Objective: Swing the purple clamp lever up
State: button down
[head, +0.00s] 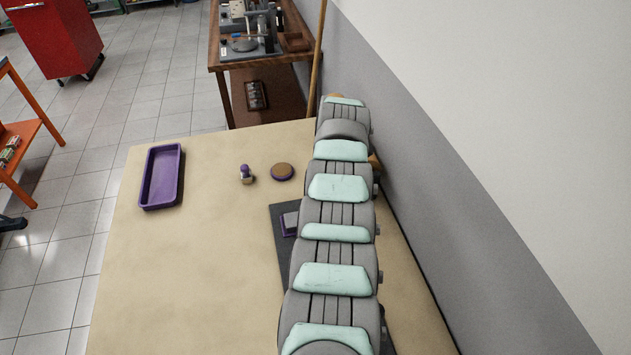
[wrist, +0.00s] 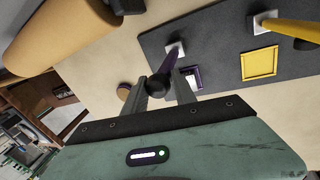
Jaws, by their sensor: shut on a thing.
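The purple clamp lever (wrist: 168,66) runs from a white base on the dark mat to a round black knob (wrist: 158,86) in the wrist view. My gripper (wrist: 160,85) is shut on this knob, with a finger on either side. I cannot tell the lever's exact angle. A purple-framed square (wrist: 191,77) lies just beyond the right finger. In the head view, my arm hides the lever and my gripper; only a purple-edged square (head: 289,223) shows at the mat's left side.
The dark mat (wrist: 217,38) also bears a yellow lever (wrist: 288,29) and yellow square (wrist: 262,65). In the head view, a purple tray (head: 148,189), a small purple-topped peg (head: 246,174) and a round disc (head: 282,172) stand left of my arm. The table's front left is clear; a wall is right.

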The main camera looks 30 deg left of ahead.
jog(key=shift+f, duration=0.2)
dwell(0.3)
jog(key=c, duration=1.5)
grip_release()
jog(key=o, duration=0.4)
jog(key=shift+w+r, duration=0.1)
jog(key=shift+w, duration=0.05)
jog(key=shift+r, duration=0.1)
jog(key=shift+d+r, duration=0.15)
jog(key=shift+r, duration=0.35)
jog(key=v, duration=0.9)
jog(key=shift+r, duration=0.3)
